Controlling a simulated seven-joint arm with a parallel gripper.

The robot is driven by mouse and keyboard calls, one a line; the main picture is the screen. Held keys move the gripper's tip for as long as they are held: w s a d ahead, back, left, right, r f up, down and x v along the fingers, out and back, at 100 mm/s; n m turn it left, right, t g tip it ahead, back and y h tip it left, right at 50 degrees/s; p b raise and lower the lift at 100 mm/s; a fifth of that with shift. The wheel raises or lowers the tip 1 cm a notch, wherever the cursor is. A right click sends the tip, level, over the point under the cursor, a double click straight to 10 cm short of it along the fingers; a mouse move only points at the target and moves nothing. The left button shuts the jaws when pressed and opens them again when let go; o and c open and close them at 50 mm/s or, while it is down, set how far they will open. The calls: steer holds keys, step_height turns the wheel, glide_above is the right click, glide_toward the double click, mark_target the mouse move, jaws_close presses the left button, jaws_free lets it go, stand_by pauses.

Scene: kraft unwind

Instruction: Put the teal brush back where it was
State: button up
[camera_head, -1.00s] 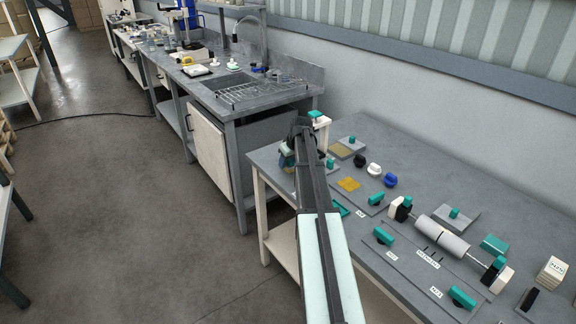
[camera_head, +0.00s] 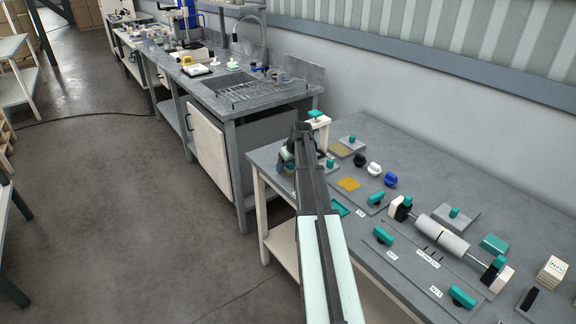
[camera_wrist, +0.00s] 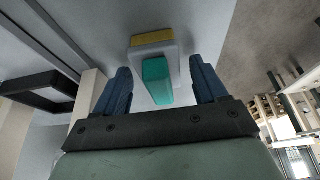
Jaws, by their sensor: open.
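A block with a teal grip (camera_wrist: 157,82), a pale grey body and a yellow face shows in the wrist view between the two fingers; it looks like the teal brush. My gripper (camera_wrist: 160,90) is open, with a finger on each side of the grip and visible gaps between. In the head view my gripper (camera_head: 286,160) is at the left end of the grey workbench (camera_head: 400,150), and my own arm hides most of it and whatever it surrounds. I cannot tell there whether the brush touches the bench.
Black, white and blue knobs (camera_head: 375,169) stand behind. A grey roller (camera_head: 442,236) and several teal-handled pieces are farther right. A white post with a teal top (camera_head: 318,120) stands close behind the gripper.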

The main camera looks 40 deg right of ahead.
steer(key=v, duration=1.2)
steer(key=shift+r, duration=0.2)
steer(key=shift+o, duration=0.3)
stand_by(0.8)
